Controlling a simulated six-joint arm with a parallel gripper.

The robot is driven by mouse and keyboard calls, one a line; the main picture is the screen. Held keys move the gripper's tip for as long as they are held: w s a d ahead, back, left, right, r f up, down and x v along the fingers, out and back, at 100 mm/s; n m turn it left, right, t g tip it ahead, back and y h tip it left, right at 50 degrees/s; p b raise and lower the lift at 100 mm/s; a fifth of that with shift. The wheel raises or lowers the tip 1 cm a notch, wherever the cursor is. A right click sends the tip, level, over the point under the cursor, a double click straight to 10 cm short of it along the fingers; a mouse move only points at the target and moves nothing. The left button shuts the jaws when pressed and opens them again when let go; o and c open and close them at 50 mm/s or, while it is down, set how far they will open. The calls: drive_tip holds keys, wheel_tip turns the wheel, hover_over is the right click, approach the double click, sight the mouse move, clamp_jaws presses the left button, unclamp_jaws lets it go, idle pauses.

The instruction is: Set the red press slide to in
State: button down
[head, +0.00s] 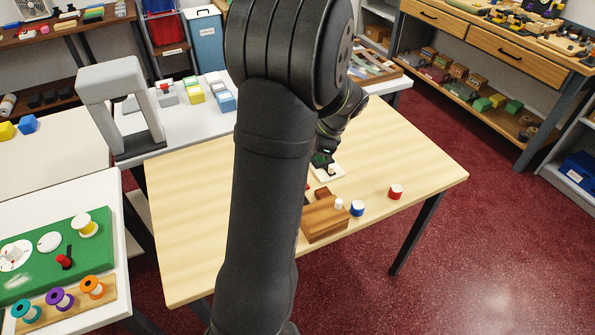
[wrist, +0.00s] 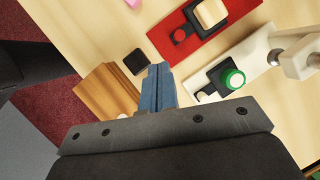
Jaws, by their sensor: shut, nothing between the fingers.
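The red press (wrist: 207,48) shows in the wrist view as a flat red base near the top. On it are a cream square block (wrist: 211,12) in a dark frame and a small round red knob (wrist: 180,35) on a dark part. Whether its slide is in or out I cannot tell. My gripper (wrist: 158,70) has blue fingers, closed together and empty, to the lower left of the red base and apart from it in the picture. In the head view my own arm hides most of the press and the fingers.
A white fixture with a green button (wrist: 233,78) stands right of the fingers. A wooden block (wrist: 106,90) and a small dark square (wrist: 136,62) lie to the left. In the head view, a blue-and-white cylinder (head: 357,209) and red-and-white cylinder (head: 395,191) stand on the wooden table (head: 420,165).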

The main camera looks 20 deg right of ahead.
drive_tip(key=s+d+f+m+t, duration=0.3)
drive_tip(key=s+d+m+t, duration=0.15)
drive_tip(key=s+m, duration=0.3)
drive_tip(key=shift+m+t, duration=0.35)
drive_tip(key=x, duration=1.1)
drive_tip(key=shift+w+a+r, duration=0.1)
drive_tip(key=shift+a+r, duration=0.1)
drive_tip(key=shift+a, duration=0.05)
drive_tip(key=shift+w+a+r, duration=0.1)
drive_tip(key=shift+w+a, duration=0.15)
drive_tip(key=shift+w, duration=0.25)
drive_tip(key=shift+w+a+r, duration=0.1)
drive_tip(key=shift+w+a, duration=0.15)
drive_tip(key=shift+w, duration=0.3)
drive_tip(key=shift+w+a, duration=0.25)
drive_tip(key=shift+w, duration=0.25)
drive_tip(key=w, duration=0.5)
drive_tip(key=shift+w+f, duration=0.1)
drive_tip(key=shift+w, duration=0.45)
drive_tip(key=shift+r, duration=0.2)
